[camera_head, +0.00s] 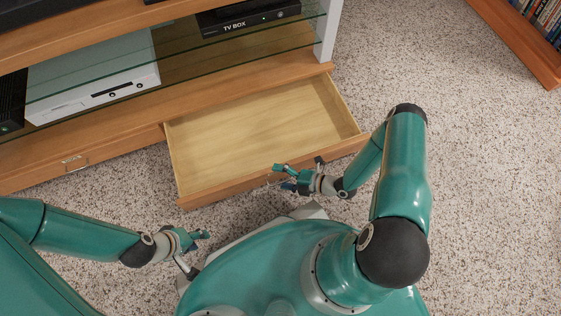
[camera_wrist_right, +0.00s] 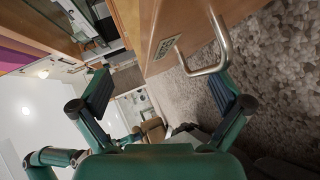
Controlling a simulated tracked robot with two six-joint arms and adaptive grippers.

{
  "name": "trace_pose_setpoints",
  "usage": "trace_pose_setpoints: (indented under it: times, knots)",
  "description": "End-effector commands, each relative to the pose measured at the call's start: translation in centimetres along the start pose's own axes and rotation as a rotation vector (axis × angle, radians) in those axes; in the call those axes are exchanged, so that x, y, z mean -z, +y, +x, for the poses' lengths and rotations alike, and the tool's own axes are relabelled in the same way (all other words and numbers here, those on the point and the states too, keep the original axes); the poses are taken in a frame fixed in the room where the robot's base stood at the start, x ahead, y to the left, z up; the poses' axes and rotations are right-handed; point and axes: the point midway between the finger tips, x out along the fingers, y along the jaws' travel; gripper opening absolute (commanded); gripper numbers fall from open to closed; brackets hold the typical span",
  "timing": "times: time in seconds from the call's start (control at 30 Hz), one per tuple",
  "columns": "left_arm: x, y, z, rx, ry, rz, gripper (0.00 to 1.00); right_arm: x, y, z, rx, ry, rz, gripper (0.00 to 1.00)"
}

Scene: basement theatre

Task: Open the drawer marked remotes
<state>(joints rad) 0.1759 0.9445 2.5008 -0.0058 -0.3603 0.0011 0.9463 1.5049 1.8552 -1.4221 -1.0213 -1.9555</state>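A drawer (camera_head: 255,130) at the right of the wooden TV stand is pulled out and looks empty inside. Its wooden front (camera_wrist_right: 162,30) fills the top of the right wrist view, with a metal handle (camera_wrist_right: 222,48) and a small label (camera_wrist_right: 167,46) too small to read. My right gripper (camera_head: 281,178) is at this front; its fingers are apart in the right wrist view (camera_wrist_right: 162,90), and the handle lies near the right-hand finger, with nothing gripped. My left gripper (camera_head: 198,238) is low in front of the stand, away from the drawer; its opening is unclear.
A second drawer (camera_head: 110,158) at the left is shut, with its own handle (camera_head: 76,166) and label. A TV box (camera_head: 250,17) and a white console (camera_head: 95,78) stand on the shelves above. Carpet (camera_head: 470,190) at the right is clear; a bookcase (camera_head: 520,40) stands far right.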

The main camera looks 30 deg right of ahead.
Motion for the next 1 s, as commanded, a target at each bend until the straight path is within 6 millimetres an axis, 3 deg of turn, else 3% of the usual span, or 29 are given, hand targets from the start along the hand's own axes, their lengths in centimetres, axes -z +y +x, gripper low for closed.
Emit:
trace_pose_setpoints:
  times: [0.03, 0.13, 0.27, 0.3, 0.63, 0.83, 0.87, 0.93, 0.97, 1.0]
  knots:
    - [0.0, 0.1, -0.4, 0.000, 0.000, 0.000, 0.40, -1.8, 6.1, -1.0, -0.226, -0.074, -0.020, 0.72]
    - [0.0, 0.2, -0.4, 0.000, 0.000, 0.000, 0.40, -1.7, 6.2, -1.1, -0.226, -0.074, -0.020, 0.72]
    - [0.0, 0.1, -0.4, 0.000, 0.000, 0.000, 0.40, -1.7, 6.2, -1.1, -0.227, -0.073, -0.020, 0.72]
    - [0.0, 0.1, -0.4, 0.000, -0.001, 0.000, 0.40, 0.2, 1.1, -0.3, 0.000, 0.008, -0.012, 0.72]
    - [0.0, 0.1, -0.3, 0.000, -0.001, 0.000, 0.40, 0.1, 0.9, -0.6, 0.001, 0.004, -0.008, 0.68]
    - [0.0, 0.1, -0.4, 0.000, -0.001, 0.000, 0.40, 0.0, 0.4, -2.0, 0.002, -0.003, -0.007, 0.69]
    - [0.0, 0.1, -0.4, 0.000, -0.001, 0.000, 0.40, 0.1, 0.4, -2.2, 0.004, -0.002, -0.007, 0.63]
    - [0.0, 0.1, -0.4, 0.000, 0.000, 0.000, 0.40, 0.2, 0.1, -2.6, 0.009, 0.001, -0.006, 0.30]
    - [0.0, 0.1, -0.4, 0.000, -0.001, 0.000, 0.40, 0.2, 0.0, -2.8, 0.012, 0.002, -0.005, 0.19]
    - [0.0, 0.1, -0.4, 0.000, 0.000, 0.000, 0.40, 0.3, -0.1, -3.1, 0.013, 0.002, -0.004, 0.19]
